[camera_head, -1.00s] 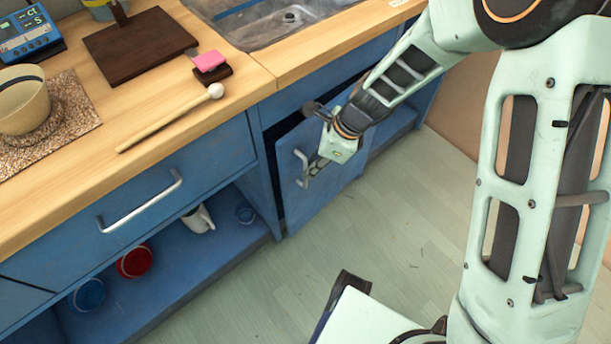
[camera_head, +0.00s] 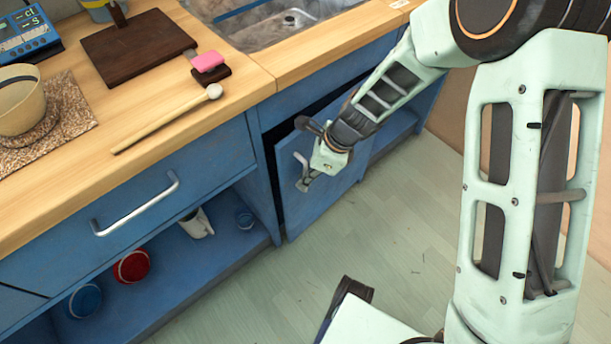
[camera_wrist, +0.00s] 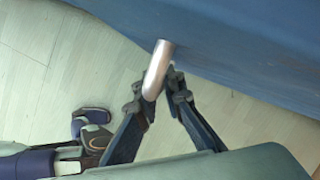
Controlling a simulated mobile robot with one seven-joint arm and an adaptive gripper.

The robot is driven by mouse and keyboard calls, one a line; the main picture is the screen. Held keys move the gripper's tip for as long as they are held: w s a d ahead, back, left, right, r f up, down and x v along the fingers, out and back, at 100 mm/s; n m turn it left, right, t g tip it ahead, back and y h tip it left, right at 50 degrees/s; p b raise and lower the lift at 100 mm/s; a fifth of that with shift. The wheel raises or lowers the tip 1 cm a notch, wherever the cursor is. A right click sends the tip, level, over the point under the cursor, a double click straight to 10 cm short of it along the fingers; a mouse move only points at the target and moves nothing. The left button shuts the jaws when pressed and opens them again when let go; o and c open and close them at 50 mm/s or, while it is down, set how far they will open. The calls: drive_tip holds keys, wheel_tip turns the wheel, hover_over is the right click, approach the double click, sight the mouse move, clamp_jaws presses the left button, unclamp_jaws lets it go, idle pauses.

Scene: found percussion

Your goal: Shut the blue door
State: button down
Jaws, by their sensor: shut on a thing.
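The blue door (camera_head: 318,201) under the sink stands slightly ajar, with a dark gap along its top and left edge. Its silver bar handle (camera_head: 301,166) is near the door's left edge. My gripper (camera_head: 305,184) is at the lower part of this handle, shut on it. In the wrist view the handle (camera_wrist: 157,68) rises between the two dark fingertips (camera_wrist: 160,88), and the blue door (camera_wrist: 240,40) fills the top right. The fingers hide part of the handle.
Left of the door, an open blue shelf holds a white mug (camera_head: 197,223), a red bowl (camera_head: 131,267) and blue bowls. A drawer handle (camera_head: 137,205) juts out above. The wooden counter (camera_head: 220,125) carries a mallet (camera_head: 165,119). The floor (camera_head: 370,225) before the door is clear.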

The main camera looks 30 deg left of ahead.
sight(296, 163)
drive_tip(key=shift+w+a+r+p, duration=0.1)
drive_tip(key=shift+a+r+p, duration=0.05)
drive_tip(key=shift+a+p, duration=0.2)
drive_tip(key=shift+w+a+m+p, duration=0.15)
drive_tip(key=shift+a+m+p, duration=0.2)
drive_tip(key=shift+a, duration=0.5)
drive_tip(key=shift+w+a+m+p, duration=0.15)
drive_tip(key=shift+a+m+p, duration=0.15)
drive_tip(key=shift+a, duration=0.5)
drive_tip(key=c, duration=2.3)
unclamp_jaws()
drive_tip(key=shift+a, duration=0.15)
drive_tip(key=v, duration=1.2)
drive_tip(key=shift+s+d, duration=0.15)
drive_tip(key=shift+d, duration=0.05)
